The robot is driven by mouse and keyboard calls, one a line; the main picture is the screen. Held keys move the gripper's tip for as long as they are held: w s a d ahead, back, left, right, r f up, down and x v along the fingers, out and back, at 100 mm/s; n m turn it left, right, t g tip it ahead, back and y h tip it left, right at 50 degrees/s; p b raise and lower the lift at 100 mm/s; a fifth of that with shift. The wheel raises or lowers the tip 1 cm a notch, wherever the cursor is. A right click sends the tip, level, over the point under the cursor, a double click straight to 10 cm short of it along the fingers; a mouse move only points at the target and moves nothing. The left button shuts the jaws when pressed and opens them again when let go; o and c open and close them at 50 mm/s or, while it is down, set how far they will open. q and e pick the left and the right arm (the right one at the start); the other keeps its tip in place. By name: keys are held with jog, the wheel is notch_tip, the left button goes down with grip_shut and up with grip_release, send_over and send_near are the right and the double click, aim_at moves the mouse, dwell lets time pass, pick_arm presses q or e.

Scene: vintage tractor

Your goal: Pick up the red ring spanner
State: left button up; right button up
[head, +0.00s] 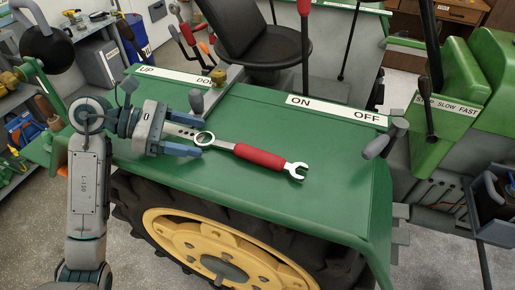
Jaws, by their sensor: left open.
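The red ring spanner (260,156) lies on the flat green fender top of the tractor. It has a red grip, a ring end to the left and an open-jaw end to the right. My left gripper (201,143) reaches in from the left, with its blue fingertips at the ring end. The gripper is open. The ring shows by the fingertips, and I cannot tell whether they touch it. The red grip and the open-jaw end are clear of the gripper.
Grey lever handles stand near the gripper (196,102) and at the fender's right edge (376,146). A black seat (264,48) is behind the fender. White label strips (335,110) run along its back edge. The fender around the red grip is clear. A large yellow wheel (215,250) is below.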

pick_arm(q)
jog(key=shift+a, duration=0.1)
jog(key=shift+c, duration=0.4)
jog(key=c, duration=1.2)
